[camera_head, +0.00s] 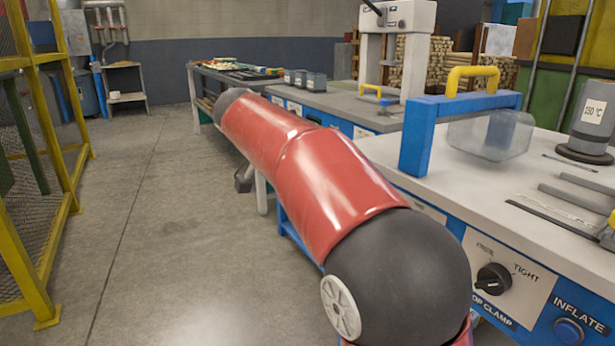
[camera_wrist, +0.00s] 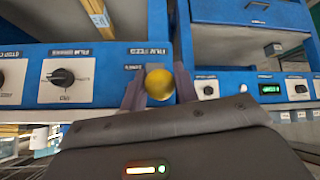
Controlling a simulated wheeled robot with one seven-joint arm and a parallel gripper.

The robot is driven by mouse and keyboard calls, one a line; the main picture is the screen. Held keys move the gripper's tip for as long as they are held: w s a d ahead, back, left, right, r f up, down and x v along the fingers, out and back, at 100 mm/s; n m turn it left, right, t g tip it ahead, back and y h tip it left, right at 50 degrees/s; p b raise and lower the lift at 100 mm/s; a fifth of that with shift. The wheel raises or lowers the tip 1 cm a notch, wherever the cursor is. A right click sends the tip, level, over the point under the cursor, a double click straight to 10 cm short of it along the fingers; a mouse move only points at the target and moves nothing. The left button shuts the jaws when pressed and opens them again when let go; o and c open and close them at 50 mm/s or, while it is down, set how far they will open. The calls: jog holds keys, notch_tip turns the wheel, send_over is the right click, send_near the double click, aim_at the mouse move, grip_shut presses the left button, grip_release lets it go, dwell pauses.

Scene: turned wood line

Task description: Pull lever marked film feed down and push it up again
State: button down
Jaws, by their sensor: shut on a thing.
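The lever's round yellow knob (camera_wrist: 159,86) sits in the middle of the wrist view, in front of a blue panel. An upside-down label that appears to read FILM FEED (camera_wrist: 147,51) is on the panel just beyond the knob. My gripper (camera_wrist: 158,80) has one grey finger on each side of the knob and is shut on it. The lever's shaft and slot are hidden behind the knob and fingers. In the head view my red arm reaches away along the bench fronts, and the lever cannot be made out there.
In the head view a blue frame with a yellow handle (camera_head: 472,76) stands on the near bench. The concrete floor (camera_head: 150,220) left of my arm is clear.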

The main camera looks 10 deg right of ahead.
jog(key=shift+w+d+r+y+p, duration=0.1)
jog(key=shift+d+r+y+p, duration=0.1)
jog(key=shift+r+y+p, duration=0.4)
jog(key=shift+w+d+r+p, duration=0.1)
jog(key=shift+d+r+p, duration=0.25)
jog(key=shift+r, duration=0.25)
jog(key=c, duration=1.1)
grip_release()
jog(key=shift+a, duration=0.1)
jog(key=p+v, duration=0.1)
jog(key=v, duration=0.6)
jog(key=shift+a+r, duration=0.25)
